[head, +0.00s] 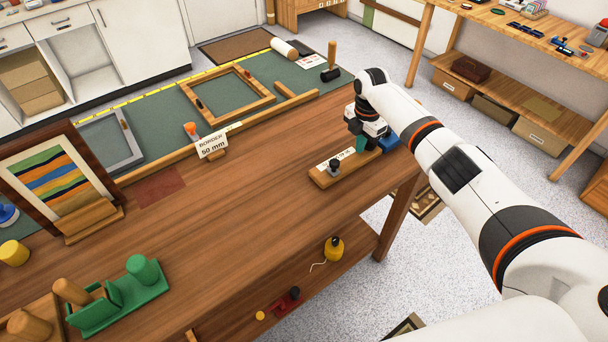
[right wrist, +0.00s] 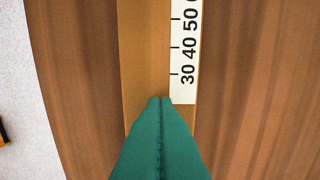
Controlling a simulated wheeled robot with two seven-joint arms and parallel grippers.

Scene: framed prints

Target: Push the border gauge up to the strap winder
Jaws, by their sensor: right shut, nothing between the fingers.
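The border gauge looks to be the wooden bar (head: 325,180) with a white number scale and a dark knob (head: 334,165), lying near the table's right end. In the right wrist view the bar (right wrist: 145,60) runs up the picture, with its scale (right wrist: 184,55) reading 30, 40, 50. My right gripper (head: 361,146) is shut and empty, its teal fingertips (right wrist: 160,102) over the bar beside the scale's low end; I cannot tell whether they touch it. I cannot identify the strap winder for certain; a green stand with cylinders (head: 118,298) stands at the near left. My left gripper is not in view.
A card reading BORDER 50 mm (head: 212,145) stands mid-table, with a striped print in a frame (head: 50,175) to its left. A blue piece (head: 388,142) sits close beside my right gripper. The tabletop (head: 240,220) between card and front edge is largely clear.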

